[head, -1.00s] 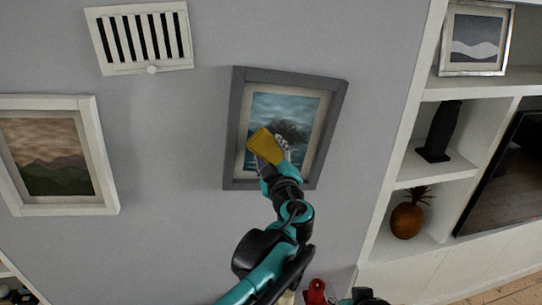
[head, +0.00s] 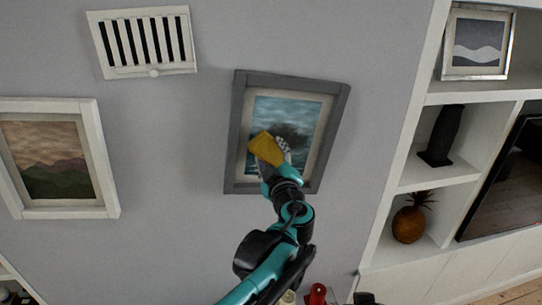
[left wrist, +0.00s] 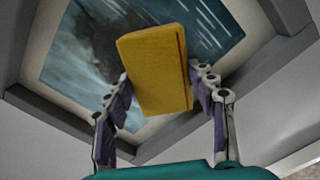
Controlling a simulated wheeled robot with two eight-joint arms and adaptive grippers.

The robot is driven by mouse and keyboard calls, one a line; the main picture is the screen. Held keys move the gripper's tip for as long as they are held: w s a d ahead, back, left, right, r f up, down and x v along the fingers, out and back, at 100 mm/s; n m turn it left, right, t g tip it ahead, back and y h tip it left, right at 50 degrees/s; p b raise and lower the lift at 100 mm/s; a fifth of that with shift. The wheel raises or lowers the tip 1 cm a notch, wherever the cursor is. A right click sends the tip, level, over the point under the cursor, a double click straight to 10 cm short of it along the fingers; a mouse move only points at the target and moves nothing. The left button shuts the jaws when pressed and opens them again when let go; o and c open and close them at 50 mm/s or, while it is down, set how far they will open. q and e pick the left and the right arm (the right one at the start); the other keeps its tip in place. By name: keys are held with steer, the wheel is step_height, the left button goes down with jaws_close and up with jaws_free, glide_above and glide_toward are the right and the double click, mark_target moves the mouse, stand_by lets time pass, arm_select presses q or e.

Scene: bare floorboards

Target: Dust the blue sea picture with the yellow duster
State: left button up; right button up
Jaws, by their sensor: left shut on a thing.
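The blue sea picture (head: 309,108) hangs on the grey wall in a dark grey frame with a pale mat. It also fills the back of the left wrist view (left wrist: 68,55). My left gripper (head: 275,155) is shut on the yellow duster (head: 265,147), a flat block. The duster (left wrist: 154,70) stands between the two fingers in the left wrist view, in front of the picture's lower part. I cannot tell whether it touches the picture's surface. The gripper and duster hide part of the picture's lower middle. My right gripper is not in view.
A mountain picture (head: 52,160) in a white frame hangs at the left, below a wall vent (head: 144,42). White shelves (head: 420,174) at the right hold a small framed picture (head: 478,42), a dark vase (head: 442,132) and a pineapple ornament (head: 409,224). A red object (head: 317,294) is at the bottom.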

arm_select(q)
steer(key=shift+w+a, duration=0.15)
steer(key=shift+w, duration=0.45)
